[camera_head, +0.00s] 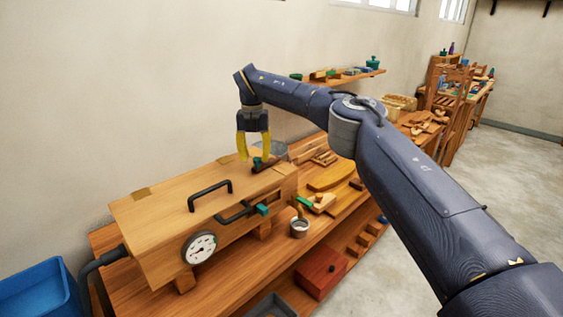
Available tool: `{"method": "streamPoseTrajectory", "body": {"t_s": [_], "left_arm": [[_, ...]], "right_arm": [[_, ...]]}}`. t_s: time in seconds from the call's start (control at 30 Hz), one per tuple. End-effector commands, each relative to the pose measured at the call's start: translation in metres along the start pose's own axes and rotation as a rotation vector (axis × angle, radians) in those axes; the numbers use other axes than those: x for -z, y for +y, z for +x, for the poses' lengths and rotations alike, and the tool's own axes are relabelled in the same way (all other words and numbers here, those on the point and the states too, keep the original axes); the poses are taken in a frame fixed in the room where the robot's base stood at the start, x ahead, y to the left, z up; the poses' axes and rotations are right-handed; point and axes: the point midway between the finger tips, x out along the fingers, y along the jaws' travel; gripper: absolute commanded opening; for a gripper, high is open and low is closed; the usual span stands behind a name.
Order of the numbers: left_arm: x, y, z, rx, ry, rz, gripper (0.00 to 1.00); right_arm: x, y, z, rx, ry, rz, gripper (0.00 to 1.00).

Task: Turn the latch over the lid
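A long wooden box (165,255) with a wooden lid (165,205) stands on the workbench. The lid has a black handle (210,193). A dark latch piece with a teal part (264,166) sits on the top near the far right end. A black lever (235,213) with a teal knob (262,209) is on the front side below the lid edge. My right gripper (254,157) points down, its yellow fingers apart, above the far end of the box, close to the dark latch piece. I cannot tell whether it touches it. My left gripper is out of view.
A round gauge (200,248) is on the box front, and a dark hose (104,260) meets its left end. A blue bin (40,290) stands at left. A small pot (299,228) and wooden pieces (330,178) lie to the right. A wall shelf (345,77) is behind my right arm.

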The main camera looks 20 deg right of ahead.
Motion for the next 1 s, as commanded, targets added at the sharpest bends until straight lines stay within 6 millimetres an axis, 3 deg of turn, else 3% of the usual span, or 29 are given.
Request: {"method": "streamPoseTrajectory", "body": {"t_s": [0.7,1.0], "left_arm": [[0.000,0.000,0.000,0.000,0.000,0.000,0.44],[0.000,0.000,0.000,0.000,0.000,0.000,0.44]], "right_arm": [[0.000,0.000,-0.061,-0.001,0.000,0.001,0.34],[0.000,0.000,-0.077,-0.001,0.001,0.001,0.34]]}}
